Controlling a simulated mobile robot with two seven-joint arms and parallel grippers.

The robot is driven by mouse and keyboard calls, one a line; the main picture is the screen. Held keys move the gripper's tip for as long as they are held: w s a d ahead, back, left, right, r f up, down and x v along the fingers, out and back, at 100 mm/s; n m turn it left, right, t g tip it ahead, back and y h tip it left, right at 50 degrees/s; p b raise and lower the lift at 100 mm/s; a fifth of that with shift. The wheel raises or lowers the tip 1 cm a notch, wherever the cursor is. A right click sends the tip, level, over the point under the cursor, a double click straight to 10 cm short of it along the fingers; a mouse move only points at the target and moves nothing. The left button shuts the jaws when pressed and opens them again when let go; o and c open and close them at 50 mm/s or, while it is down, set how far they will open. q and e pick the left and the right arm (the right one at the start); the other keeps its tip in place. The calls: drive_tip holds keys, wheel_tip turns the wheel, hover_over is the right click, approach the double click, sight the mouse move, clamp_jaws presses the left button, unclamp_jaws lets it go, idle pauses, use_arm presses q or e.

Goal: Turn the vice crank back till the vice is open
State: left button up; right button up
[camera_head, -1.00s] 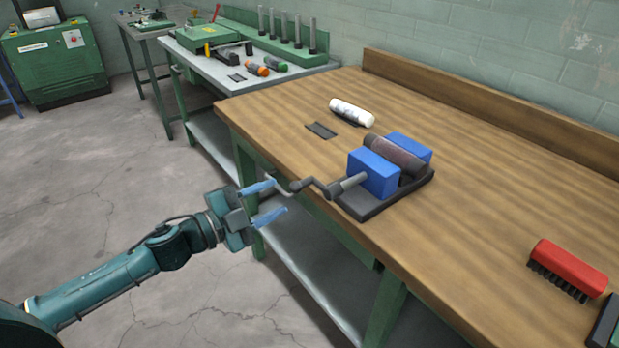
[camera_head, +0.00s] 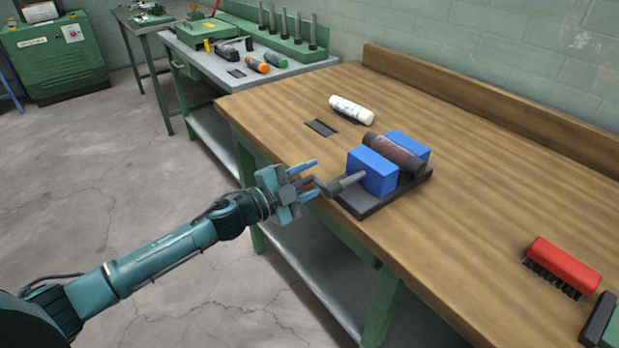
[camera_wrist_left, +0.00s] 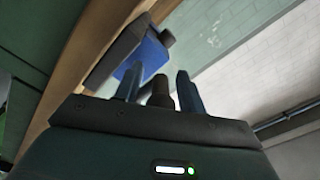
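The vice has two blue jaws (camera_head: 371,172) on a dark base (camera_head: 371,206) near the table's front edge. A rusty brown cylinder (camera_head: 396,153) lies between the jaws; I cannot tell any gap. The grey crank (camera_head: 343,186) sticks out over the table's edge toward my left gripper (camera_head: 309,179). That gripper is open, its two blue fingers on either side of the crank's handle. In the left wrist view the handle (camera_wrist_left: 160,93) stands between the fingers, with narrow gaps to both. A blue jaw (camera_wrist_left: 148,58) shows beyond. My right gripper is not in view.
On the wooden tabletop (camera_head: 480,190) lie a white bottle (camera_head: 351,109), a dark flat plate (camera_head: 321,127) and a red brush (camera_head: 563,266). A second bench (camera_head: 300,70) with tools stands behind. The floor at left is clear.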

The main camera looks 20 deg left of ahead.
use_arm(q)
drive_tip(key=c, duration=0.8)
drive_tip(key=shift+r+m+p, duration=0.4)
drive_tip(key=o, duration=0.8)
drive_tip(key=shift+c, duration=0.2)
drive_tip(key=shift+o, duration=0.7)
drive_tip(key=shift+f, duration=0.1)
